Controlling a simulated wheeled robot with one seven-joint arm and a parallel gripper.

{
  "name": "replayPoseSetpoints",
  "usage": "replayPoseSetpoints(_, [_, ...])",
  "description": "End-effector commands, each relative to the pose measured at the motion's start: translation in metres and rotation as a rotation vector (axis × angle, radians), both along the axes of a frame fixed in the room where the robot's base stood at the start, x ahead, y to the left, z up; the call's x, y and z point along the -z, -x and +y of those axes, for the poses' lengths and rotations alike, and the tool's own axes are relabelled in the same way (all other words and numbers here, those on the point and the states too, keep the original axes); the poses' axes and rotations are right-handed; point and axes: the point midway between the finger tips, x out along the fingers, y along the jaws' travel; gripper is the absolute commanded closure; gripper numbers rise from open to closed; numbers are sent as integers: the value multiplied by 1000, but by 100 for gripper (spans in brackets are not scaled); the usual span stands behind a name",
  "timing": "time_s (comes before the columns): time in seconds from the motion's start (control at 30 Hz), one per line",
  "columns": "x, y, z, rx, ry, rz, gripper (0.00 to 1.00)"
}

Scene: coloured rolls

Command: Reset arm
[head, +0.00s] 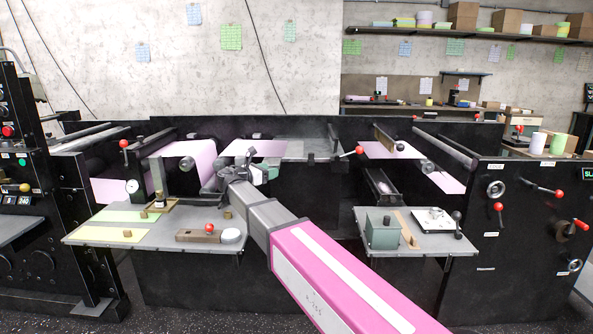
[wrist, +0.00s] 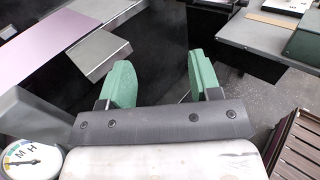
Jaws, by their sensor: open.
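My arm reaches forward from the lower right in the head view, a pink and grey link. Its end, my gripper (head: 250,172), is over the gap between the two grey side tables, near the pink web of the machine. In the wrist view my gripper (wrist: 160,82) shows two green fingers spread wide apart. Nothing is between them; dark machine panel and floor show beyond. The gripper touches nothing that I can make out.
The left grey table (head: 165,238) holds a wooden block with a red knob (head: 209,229) and a white round item (head: 231,236). The right table (head: 385,247) holds a green box (head: 382,232). Pink rolls (head: 190,160) and black machine frames stand close around the arm. A dial gauge (wrist: 32,160) is at lower left in the wrist view.

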Motion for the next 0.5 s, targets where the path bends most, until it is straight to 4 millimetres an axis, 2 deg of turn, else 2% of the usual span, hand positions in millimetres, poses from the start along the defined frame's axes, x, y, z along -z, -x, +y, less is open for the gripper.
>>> replayPoseSetpoints(0.27, [39, 6, -40, 40, -156, -6, 42])
replayPoseSetpoints(0.5, [93, 21, -96, 130, -386, -29, 42])
